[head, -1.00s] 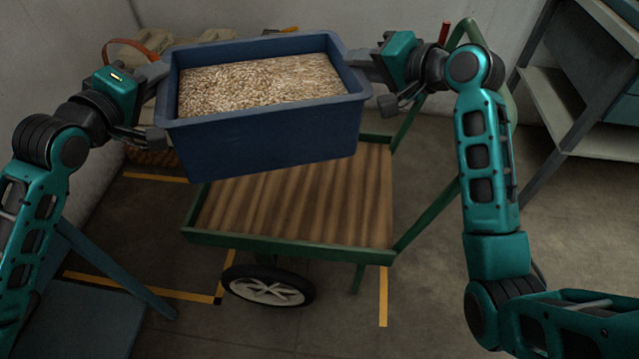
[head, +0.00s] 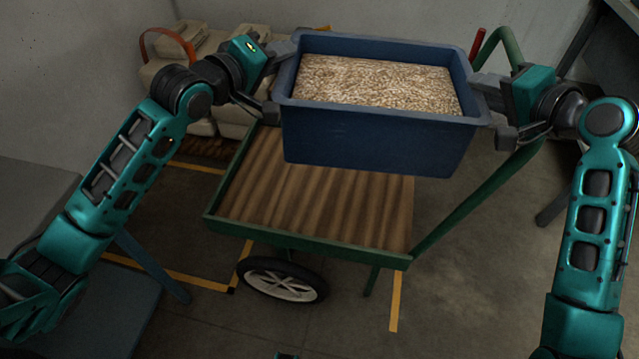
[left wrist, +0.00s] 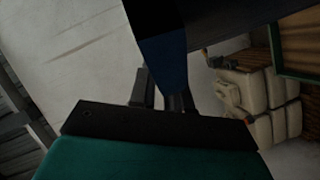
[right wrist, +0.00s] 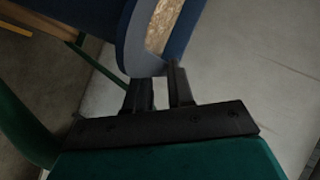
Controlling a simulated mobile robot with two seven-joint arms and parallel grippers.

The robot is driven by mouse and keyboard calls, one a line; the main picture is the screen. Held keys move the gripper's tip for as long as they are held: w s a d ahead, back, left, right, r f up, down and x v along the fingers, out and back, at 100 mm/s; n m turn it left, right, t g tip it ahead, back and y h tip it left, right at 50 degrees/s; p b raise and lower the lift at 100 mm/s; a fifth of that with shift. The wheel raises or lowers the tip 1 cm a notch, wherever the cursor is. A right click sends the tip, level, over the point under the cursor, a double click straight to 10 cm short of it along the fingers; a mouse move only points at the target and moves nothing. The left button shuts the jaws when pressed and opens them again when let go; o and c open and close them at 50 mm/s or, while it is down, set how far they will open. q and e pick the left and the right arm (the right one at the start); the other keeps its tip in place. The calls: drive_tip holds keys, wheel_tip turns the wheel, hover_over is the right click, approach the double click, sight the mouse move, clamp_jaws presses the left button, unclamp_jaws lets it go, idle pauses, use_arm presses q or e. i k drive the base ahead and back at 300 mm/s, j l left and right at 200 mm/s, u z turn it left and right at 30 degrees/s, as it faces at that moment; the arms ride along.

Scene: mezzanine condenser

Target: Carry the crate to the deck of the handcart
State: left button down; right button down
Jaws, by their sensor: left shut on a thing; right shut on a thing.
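The blue crate (head: 375,135), filled with pale pellets (head: 380,82), hangs between my two grippers above the far part of the handcart. My left gripper (head: 279,75) is shut on its left end; the crate's wall also shows in the left wrist view (left wrist: 163,60). My right gripper (head: 488,105) is shut on its right end; the crate's rim also shows in the right wrist view (right wrist: 140,45). The crate looks about level. The handcart's deck (head: 300,195) is slatted brown wood with a green frame, and is bare where it shows. The crate hides its far right part.
Pale stacked sacks (head: 185,55) or canisters stand behind the cart at the left, also in the left wrist view (left wrist: 262,95). The cart's green handle (head: 480,195) rises at the right. A blue-grey table (head: 45,205) stands at the left. Yellow lines mark the floor.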

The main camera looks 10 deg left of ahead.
sight(321, 182)
drive_tip(key=k+j, duration=0.7)
